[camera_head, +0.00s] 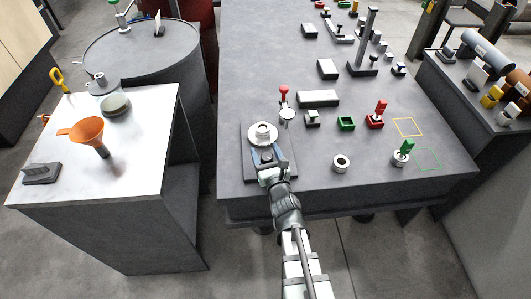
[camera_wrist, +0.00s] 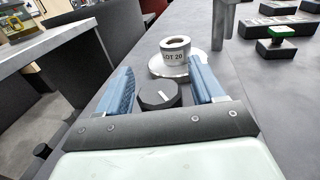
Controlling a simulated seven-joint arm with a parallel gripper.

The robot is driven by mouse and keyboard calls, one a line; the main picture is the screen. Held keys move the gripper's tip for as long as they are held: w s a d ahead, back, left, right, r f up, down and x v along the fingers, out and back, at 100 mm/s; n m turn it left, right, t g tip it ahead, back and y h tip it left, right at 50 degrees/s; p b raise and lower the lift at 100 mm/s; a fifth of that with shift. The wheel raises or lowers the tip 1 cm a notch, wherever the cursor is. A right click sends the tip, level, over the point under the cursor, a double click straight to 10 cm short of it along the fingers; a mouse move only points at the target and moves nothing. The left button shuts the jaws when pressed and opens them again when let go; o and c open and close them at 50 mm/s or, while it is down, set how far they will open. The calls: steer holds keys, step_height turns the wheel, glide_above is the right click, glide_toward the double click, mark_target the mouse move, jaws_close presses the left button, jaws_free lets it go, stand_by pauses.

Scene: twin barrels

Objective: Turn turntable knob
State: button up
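The turntable is a pale round disc (camera_head: 263,134) on a dark base plate (camera_head: 250,131), at the near left of the grey table. A white roll labelled "LOT 20" (camera_wrist: 174,49) sits on the disc. The dark round knob (camera_wrist: 158,95) with a white pointer line shows in front of the disc in the wrist view. My gripper (camera_wrist: 163,84) is open, its blue fingers on the left and right of the knob, with visible gaps on both sides. In the head view my gripper (camera_head: 266,156) hides the knob.
A red-topped post (camera_head: 284,93) stands just behind the turntable. The table's front edge is close.

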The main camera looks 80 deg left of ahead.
steer(key=shift+d, duration=0.15)
steer(key=d, duration=0.3)
steer(key=w+d, duration=0.1)
steer(key=d, duration=0.3)
steer(key=shift+w, duration=0.2)
steer(key=shift+w, duration=0.1)
